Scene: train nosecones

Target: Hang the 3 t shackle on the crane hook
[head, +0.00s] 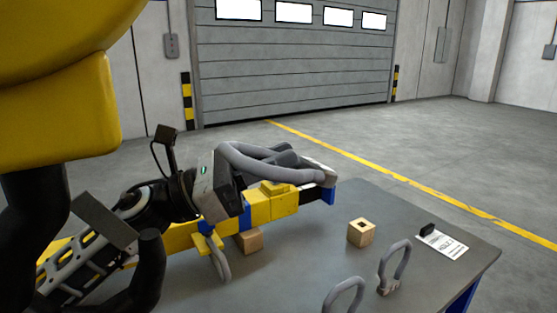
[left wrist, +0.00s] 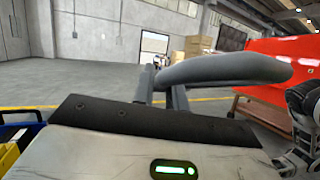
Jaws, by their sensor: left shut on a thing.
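A grey bow-shaped shackle (head: 262,172) is at the jaws of my left gripper (head: 298,166), which is shut on it above the table. In the left wrist view its thick grey bar (left wrist: 225,70) rises beyond the gripper body. No load marking on it is legible. The black crane hook (head: 151,268) curves large in the left foreground, under a big yellow block (head: 60,105). The held shackle is to the right of the hook and apart from it. My right gripper is not in view.
On the grey table (head: 430,288) stand two more shackles (head: 393,268) (head: 343,292), a wooden block (head: 361,233) and a white card (head: 442,243). A yellow beam (head: 275,204) and another grey shackle (head: 221,263) are below my gripper. A red object (left wrist: 270,62) shows in the left wrist view.

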